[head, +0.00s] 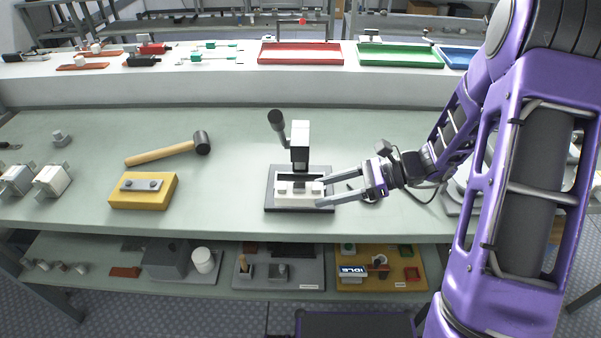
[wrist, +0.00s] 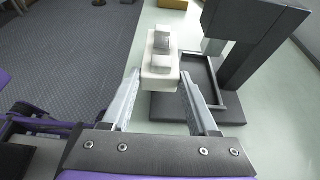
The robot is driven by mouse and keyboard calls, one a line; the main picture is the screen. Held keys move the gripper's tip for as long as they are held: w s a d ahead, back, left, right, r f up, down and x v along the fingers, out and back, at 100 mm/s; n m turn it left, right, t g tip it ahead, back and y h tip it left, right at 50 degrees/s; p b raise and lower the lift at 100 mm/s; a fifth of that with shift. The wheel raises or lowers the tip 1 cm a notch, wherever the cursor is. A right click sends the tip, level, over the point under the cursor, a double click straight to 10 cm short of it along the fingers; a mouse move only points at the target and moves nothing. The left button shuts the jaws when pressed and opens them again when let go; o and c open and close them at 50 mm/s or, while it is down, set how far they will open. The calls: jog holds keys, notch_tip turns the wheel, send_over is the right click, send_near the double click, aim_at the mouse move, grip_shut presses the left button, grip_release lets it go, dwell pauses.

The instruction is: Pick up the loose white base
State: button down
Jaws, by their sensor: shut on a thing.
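The loose white base (head: 290,199) is a small white block with raised blocks on top. In the wrist view the white base (wrist: 160,76) sits between my fingertips and reaches out beyond them. My gripper (head: 320,192) comes in from the right and is shut on the base's near end; it also shows in the wrist view (wrist: 160,82). In the head view the base overlaps the front of the dark press plate. In the wrist view it is left of the plate's open frame. I cannot tell whether it touches the plate.
The lever press (head: 300,140) stands just behind the base, and its column (wrist: 250,50) rises close on the right in the wrist view. A yellow block (head: 116,197) and a mallet (head: 165,152) lie to the left. The table between them and the press is clear.

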jog(key=shift+r+p, duration=1.5)
jog(key=shift+r, duration=0.45)
